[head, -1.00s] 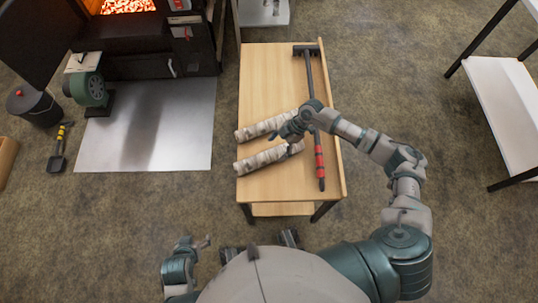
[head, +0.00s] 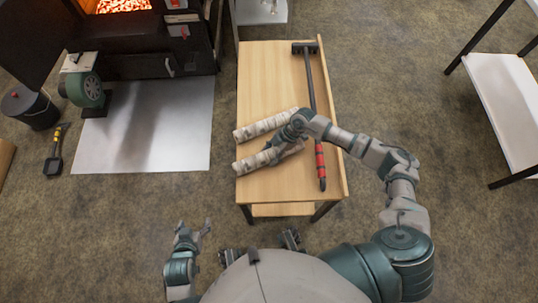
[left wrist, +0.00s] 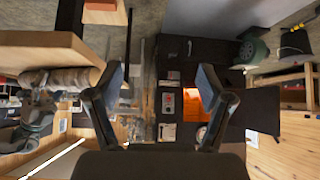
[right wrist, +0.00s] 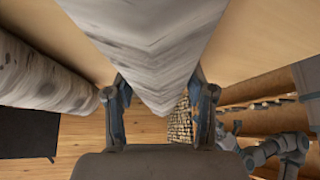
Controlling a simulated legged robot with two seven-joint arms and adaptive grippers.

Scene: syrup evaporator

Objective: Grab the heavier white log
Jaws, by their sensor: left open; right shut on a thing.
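Two white birch logs lie side by side on the wooden table: the far log (head: 262,126) and the near log (head: 250,162). My right gripper (head: 273,153) is shut on the near log, around its middle. In the right wrist view that log (right wrist: 150,40) runs between my fingers (right wrist: 160,108), and the other log (right wrist: 40,80) lies to the left, apart from them. My left gripper (head: 194,226) is open and empty, left of the table's near end. Its spread fingers show in the left wrist view (left wrist: 160,90). Which log is heavier cannot be seen.
A long-handled tool with a red-banded grip (head: 318,120) lies along the right of the table (head: 262,75). A lit firebox (head: 120,6), a green blower (head: 88,90) and a bucket (head: 30,108) are at left. A white-topped shelf (head: 505,100) stands at right.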

